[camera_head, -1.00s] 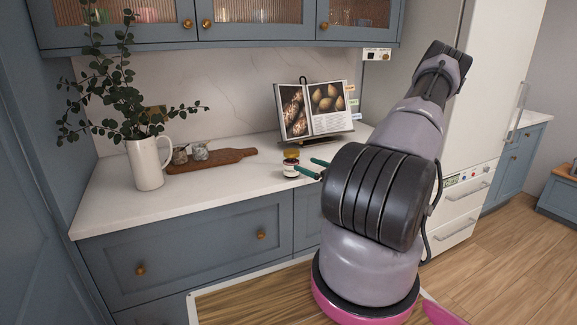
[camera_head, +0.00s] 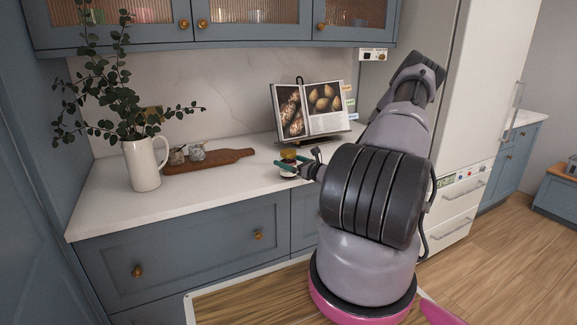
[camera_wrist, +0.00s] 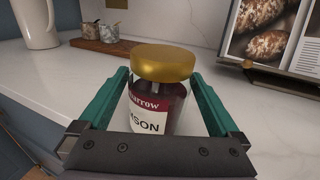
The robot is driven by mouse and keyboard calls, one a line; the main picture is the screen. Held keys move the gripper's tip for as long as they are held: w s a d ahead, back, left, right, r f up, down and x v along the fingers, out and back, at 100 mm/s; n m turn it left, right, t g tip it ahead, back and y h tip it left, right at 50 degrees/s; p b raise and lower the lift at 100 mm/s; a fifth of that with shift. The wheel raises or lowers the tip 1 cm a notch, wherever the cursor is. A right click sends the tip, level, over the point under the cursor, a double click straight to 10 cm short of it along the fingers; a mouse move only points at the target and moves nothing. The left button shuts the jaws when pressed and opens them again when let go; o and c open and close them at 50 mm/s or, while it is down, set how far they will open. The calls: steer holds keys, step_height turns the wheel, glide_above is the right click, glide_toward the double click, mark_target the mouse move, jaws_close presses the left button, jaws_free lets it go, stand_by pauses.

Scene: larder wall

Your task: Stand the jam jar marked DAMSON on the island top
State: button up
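The jam jar (camera_wrist: 158,95) has a gold lid, dark contents and a white label with a dark red band; the letters "MSON" show in the wrist view. It stands upright on the white counter, and its lid also shows in the head view (camera_head: 289,155). My gripper (camera_head: 285,168) has green fingers, one on each side of the jar. In the wrist view my gripper (camera_wrist: 163,88) is open, with gaps visible between the fingers and the glass. The lower part of the jar is hidden by the gripper's body. I cannot make out an island top in these views.
The white counter (camera_head: 215,190) is clear around the jar. An open cookbook on a stand (camera_head: 308,112) is behind it to the right. A wooden board (camera_head: 232,157) with small jars and a white jug with branches (camera_head: 142,165) stand to the left. A tall white fridge (camera_head: 485,90) is on the right.

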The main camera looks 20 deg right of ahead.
jaws_close()
